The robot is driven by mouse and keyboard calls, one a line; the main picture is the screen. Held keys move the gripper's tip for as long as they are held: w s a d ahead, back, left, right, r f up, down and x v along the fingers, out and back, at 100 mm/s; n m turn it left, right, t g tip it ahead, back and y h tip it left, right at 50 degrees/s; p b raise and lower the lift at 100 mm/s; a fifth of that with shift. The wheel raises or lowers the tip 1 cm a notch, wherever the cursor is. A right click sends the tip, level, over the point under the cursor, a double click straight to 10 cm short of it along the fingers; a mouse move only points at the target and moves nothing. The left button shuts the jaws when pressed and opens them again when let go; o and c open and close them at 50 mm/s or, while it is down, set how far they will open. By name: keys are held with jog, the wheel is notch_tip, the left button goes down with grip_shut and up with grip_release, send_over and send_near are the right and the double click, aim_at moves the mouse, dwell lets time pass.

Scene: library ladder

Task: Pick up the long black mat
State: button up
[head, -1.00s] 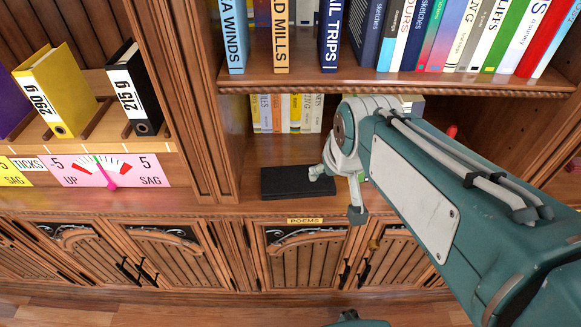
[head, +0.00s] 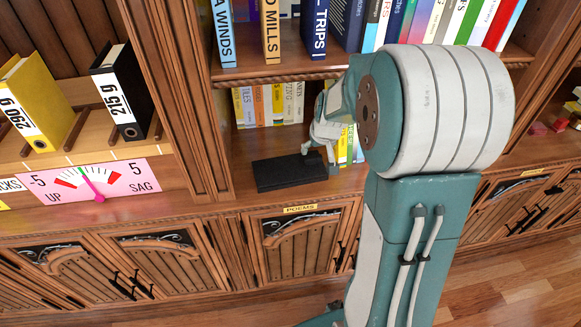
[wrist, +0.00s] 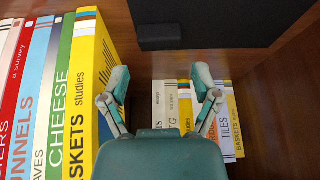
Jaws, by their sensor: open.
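The long black mat (head: 283,174) lies flat on the lower shelf, near its front edge, in the head view. A dark flat slab at the top of the wrist view (wrist: 225,22) looks like the same mat seen close. My gripper (head: 318,152) is at the mat's right end in the head view, partly hidden by my own arm; I cannot tell if it touches the mat. In the wrist view its two fingers (wrist: 163,88) are apart with nothing between them, and the mat's edge lies beyond the tips.
Books (head: 270,104) stand at the back of the lower shelf, and more books (wrist: 62,95) stand close on the left in the wrist view. The upper shelf (head: 285,72) hangs above. A wooden upright (head: 180,90) bounds the bay at left. Floor (head: 500,270) is clear at right.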

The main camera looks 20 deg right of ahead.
aim_at(314, 157)
jog(key=shift+x, duration=0.75)
jog(key=x, duration=0.4)
jog(key=shift+w+f, duration=0.1)
jog(key=shift+f, duration=0.3)
jog(key=c, duration=0.9)
